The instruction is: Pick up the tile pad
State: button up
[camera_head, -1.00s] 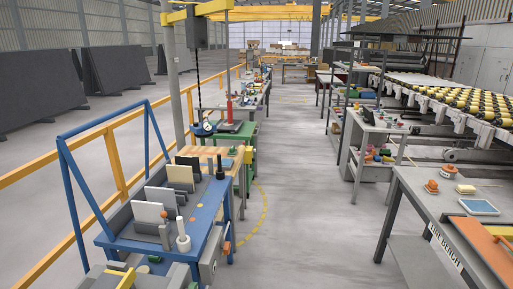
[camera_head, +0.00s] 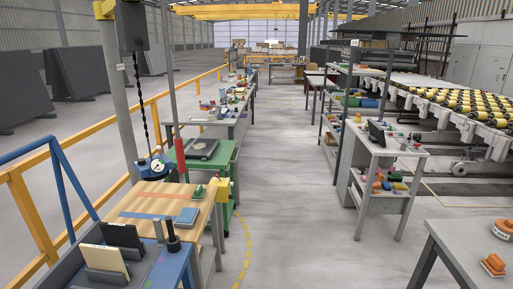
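I cannot tell for certain which thing is the tile pad. A small flat blue pad (camera_head: 187,215) lies on the wooden-topped bench (camera_head: 142,203) at the lower left, near its right edge. Two orange knobbed pieces, one higher (camera_head: 503,230) and one lower (camera_head: 494,264), sit on the grey bench (camera_head: 462,248) at the lower right. My gripper is not in view.
A blue rack (camera_head: 62,190) holding upright slabs stands at the lower left. A green cart (camera_head: 212,158) and cluttered tables line the left. A grey workstation (camera_head: 384,150) stands on the right. The middle aisle (camera_head: 290,190) is clear floor.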

aim_at(200, 191)
jog(key=i+u, duration=0.2)
jog(key=i, duration=0.45)
jog(key=i+l+u, duration=0.15)
jog(key=i, duration=0.45)
jog(key=i+l+u, duration=0.2)
jog(key=i, duration=0.45)
jog(key=i+j+u, duration=0.15)
jog(key=i+u, duration=0.55)
jog(key=u, duration=0.2)
jog(key=i+u, duration=0.45)
jog(key=i+l+u, duration=0.2)
jog(key=u, duration=0.25)
